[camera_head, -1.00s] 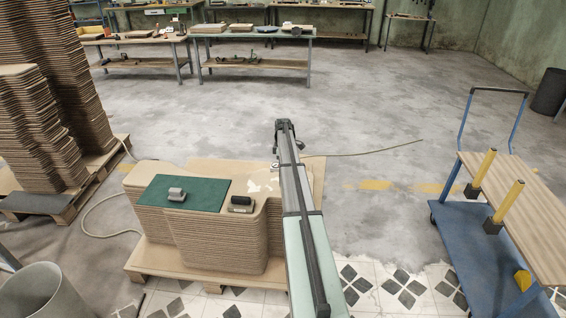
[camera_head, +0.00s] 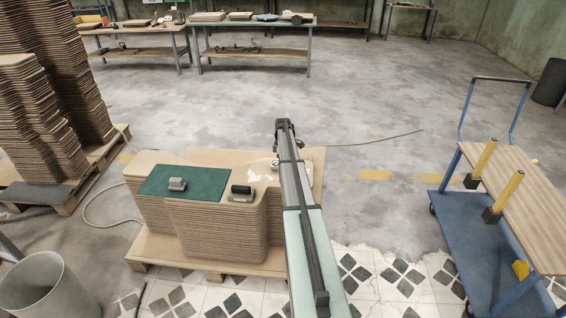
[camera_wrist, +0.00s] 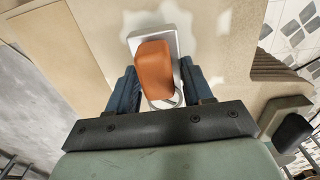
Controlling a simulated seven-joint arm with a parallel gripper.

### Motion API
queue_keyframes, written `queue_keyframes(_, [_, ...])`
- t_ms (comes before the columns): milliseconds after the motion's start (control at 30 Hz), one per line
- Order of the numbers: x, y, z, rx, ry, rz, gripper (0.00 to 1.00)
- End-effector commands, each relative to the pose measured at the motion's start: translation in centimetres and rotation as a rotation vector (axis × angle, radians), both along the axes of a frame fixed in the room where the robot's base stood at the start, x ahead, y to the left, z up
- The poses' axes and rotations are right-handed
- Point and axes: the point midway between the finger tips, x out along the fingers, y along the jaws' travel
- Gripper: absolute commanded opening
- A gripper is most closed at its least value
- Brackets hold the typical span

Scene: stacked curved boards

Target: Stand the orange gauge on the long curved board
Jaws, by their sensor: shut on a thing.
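The orange gauge (camera_wrist: 153,70) shows in the wrist view as an orange block on a pale grey frame, with a thin ring at its lower end. My gripper (camera_wrist: 158,88) has its two dark blue fingers on either side and is shut on it. The long curved board (camera_head: 152,157) is the tan top of the layered stack in the head view. Its tan surface with a pale patch lies under the gauge in the wrist view. I cannot tell whether the gauge touches it. In the head view my arm mostly hides the gripper, and no orange shows there.
A green mat (camera_head: 209,181) with a grey block (camera_head: 177,184) lies on the stack. A black-topped thing (camera_head: 241,191) sits beside it and shows in the wrist view (camera_wrist: 291,131). A blue trolley (camera_head: 465,236) stands right, a bin (camera_head: 42,286) lower left. Open floor lies beyond.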

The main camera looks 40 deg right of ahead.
Motion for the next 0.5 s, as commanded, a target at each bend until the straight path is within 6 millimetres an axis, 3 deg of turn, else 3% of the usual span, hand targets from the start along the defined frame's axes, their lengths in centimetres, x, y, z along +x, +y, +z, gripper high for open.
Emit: queue_keyframes(500, [0.01, -0.01, -0.47, 0.000, 0.000, 0.000, 0.13])
